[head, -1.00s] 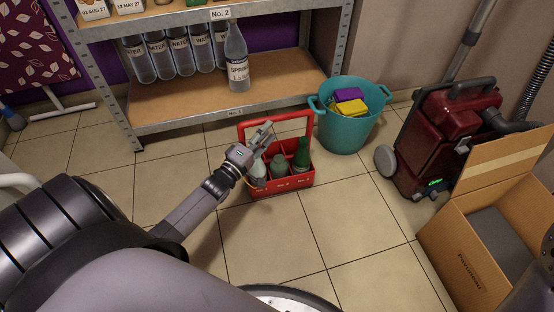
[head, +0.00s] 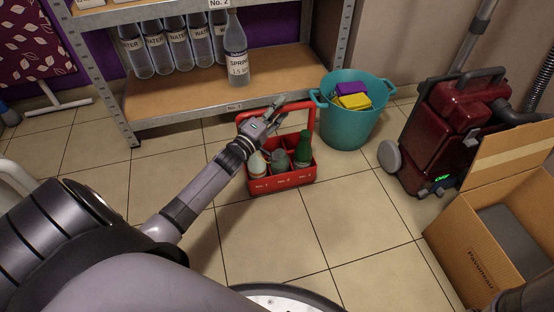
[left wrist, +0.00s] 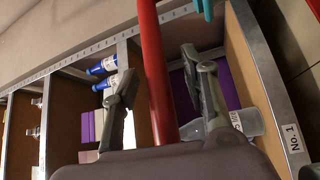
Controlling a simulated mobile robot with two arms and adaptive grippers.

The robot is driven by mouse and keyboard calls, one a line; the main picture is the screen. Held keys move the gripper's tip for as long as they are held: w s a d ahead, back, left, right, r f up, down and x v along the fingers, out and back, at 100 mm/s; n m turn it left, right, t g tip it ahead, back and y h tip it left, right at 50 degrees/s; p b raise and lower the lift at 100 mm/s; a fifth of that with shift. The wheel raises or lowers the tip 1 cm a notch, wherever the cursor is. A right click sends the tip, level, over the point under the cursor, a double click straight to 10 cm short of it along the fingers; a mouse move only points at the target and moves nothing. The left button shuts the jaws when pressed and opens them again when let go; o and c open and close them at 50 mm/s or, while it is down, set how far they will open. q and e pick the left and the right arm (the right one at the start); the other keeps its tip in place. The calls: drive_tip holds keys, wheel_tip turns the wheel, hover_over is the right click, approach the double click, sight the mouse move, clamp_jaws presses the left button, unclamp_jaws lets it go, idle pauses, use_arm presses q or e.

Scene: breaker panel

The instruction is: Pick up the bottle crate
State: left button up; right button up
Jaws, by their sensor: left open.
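The red bottle crate (head: 287,180) stands on the floor in the head view, with an upright loop handle (head: 311,122). It holds a pale bottle (head: 257,165), a grey-green bottle (head: 279,161) and a green bottle (head: 303,148). My left gripper (head: 278,109) is at the handle's top bar, above the crate's left and middle part, and covers some of the bar. In the left wrist view the red bar (left wrist: 158,75) runs between the two spread fingers of the left gripper (left wrist: 162,66), without visible clamping. My right gripper is not seen.
A metal shelf (head: 190,105) with water bottles (head: 177,44) and a spring-water bottle (head: 236,55) stands behind the crate. A teal bucket (head: 347,126) is close on its right. A red machine (head: 440,130) and an open cardboard box (head: 470,250) stand further right. Floor in front is clear.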

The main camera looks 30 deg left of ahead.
use_arm(q)
drive_tip(key=shift+c, duration=0.5)
clamp_jaws()
drive_tip(key=shift+r, duration=0.2)
idle(0.3)
